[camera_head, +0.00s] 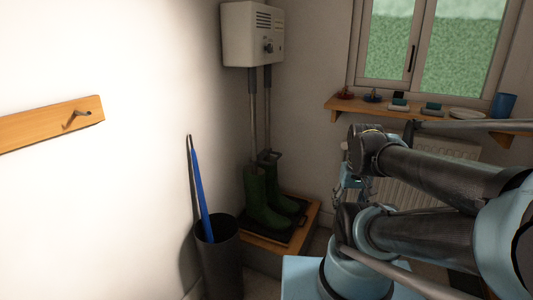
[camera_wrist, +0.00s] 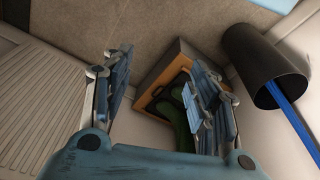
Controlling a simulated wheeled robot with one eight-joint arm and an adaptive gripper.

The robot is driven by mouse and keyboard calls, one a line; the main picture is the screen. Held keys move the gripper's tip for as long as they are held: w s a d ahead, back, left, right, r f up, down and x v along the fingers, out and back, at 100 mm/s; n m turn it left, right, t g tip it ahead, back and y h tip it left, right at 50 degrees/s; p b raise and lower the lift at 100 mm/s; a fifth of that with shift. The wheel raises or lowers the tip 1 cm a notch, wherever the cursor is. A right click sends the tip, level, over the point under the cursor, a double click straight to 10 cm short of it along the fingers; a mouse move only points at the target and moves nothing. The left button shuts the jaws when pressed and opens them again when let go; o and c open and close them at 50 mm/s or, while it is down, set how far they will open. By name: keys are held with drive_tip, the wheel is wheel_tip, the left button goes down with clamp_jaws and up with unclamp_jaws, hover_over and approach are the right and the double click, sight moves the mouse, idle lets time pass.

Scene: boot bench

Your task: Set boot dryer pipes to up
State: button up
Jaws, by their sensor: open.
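The boot dryer is a white wall box (camera_head: 252,34) with a dark knob and vents on its front. My gripper (camera_head: 350,185) is right of the boots, partly hidden by my arm. In the wrist view my gripper (camera_wrist: 165,100) is open and empty, with a boot (camera_wrist: 180,130) partly behind its right finger.
The boots stand on a low wooden bench (camera_head: 311,216). A dark bin (camera_head: 219,262) holding a blue umbrella-like item (camera_head: 201,190) stands at its left front. A shelf (camera_head: 345,106) with small items and a blue cup (camera_head: 503,105) runs below the window. A radiator (camera_head: 410,180) stands behind my arm.

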drive_tip(key=shift+s+r, duration=0.2)
drive_tip(key=shift+s, duration=0.05)
drive_tip(key=c, duration=0.5)
drive_tip(key=w+a+r+m+y, duration=0.1)
drive_tip(key=w+a+r+y, duration=0.2)
drive_tip(key=w, duration=0.7)
drive_tip(key=w+a+r+y, duration=0.15)
drive_tip(key=w+a, duration=0.25)
drive_tip(key=w, duration=0.7)
drive_tip(key=w+a+r+m+y, duration=0.1)
drive_tip(key=w+a+y, duration=0.25)
drive_tip(key=w, duration=0.65)
drive_tip(key=w+a+f+m+t+y, duration=0.1)
drive_tip(key=w+f+y, duration=0.15)
drive_tip(key=w, duration=0.45)
drive_tip(key=w+f+t+y, duration=0.1)
drive_tip(key=w+f, duration=0.3)
drive_tip(key=w, duration=0.4)
drive_tip(key=m+t+y, duration=0.1)
drive_tip(key=y, duration=0.2)
approach(276, 159)
drive_tip(key=x, duration=0.3)
drive_tip(key=w+x, duration=0.1)
drive_tip(key=x, duration=0.7)
drive_tip(key=shift+w+d+f, duration=0.35)
drive_tip(key=shift+d+f, duration=0.05)
drive_tip(key=shift+d, duration=0.05)
clamp_jaws()
